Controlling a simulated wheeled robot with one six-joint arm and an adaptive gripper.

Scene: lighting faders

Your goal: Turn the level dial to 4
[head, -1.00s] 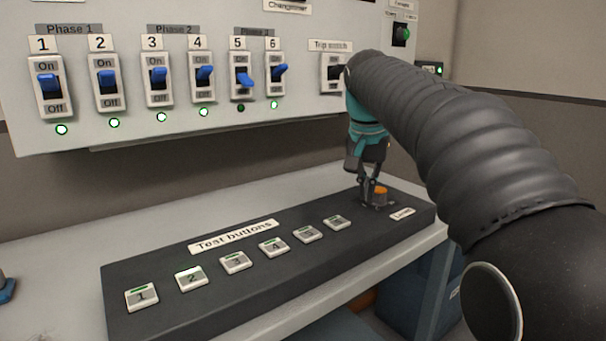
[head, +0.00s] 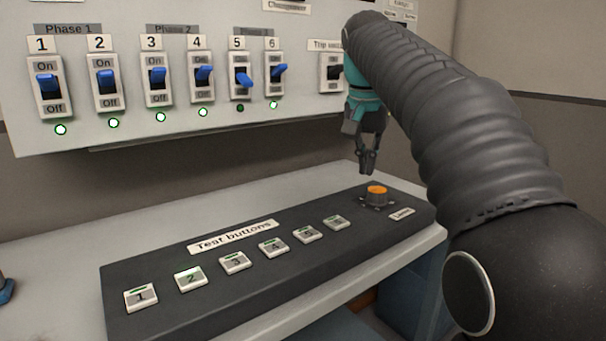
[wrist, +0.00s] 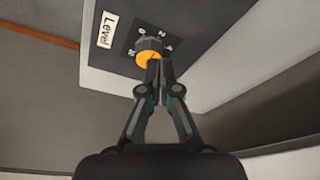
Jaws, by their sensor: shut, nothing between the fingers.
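The level dial (head: 376,191) is an orange-topped knob at the right end of the dark button box. In the wrist view the dial (wrist: 147,55) shows beyond my fingertips, with numbers around it too small and partly hidden to read surely. The "Level" label (wrist: 107,30) lies beside it. My gripper (head: 368,171) points down just above the dial, shut and empty, with a small gap to the knob. In the wrist view my gripper (wrist: 160,62) overlaps part of the dial. I cannot tell which number the dial points to.
The dark box (head: 290,285) carries several numbered test buttons left of the dial. Behind it, a wall panel (head: 130,135) holds several blue switches with lamps below.

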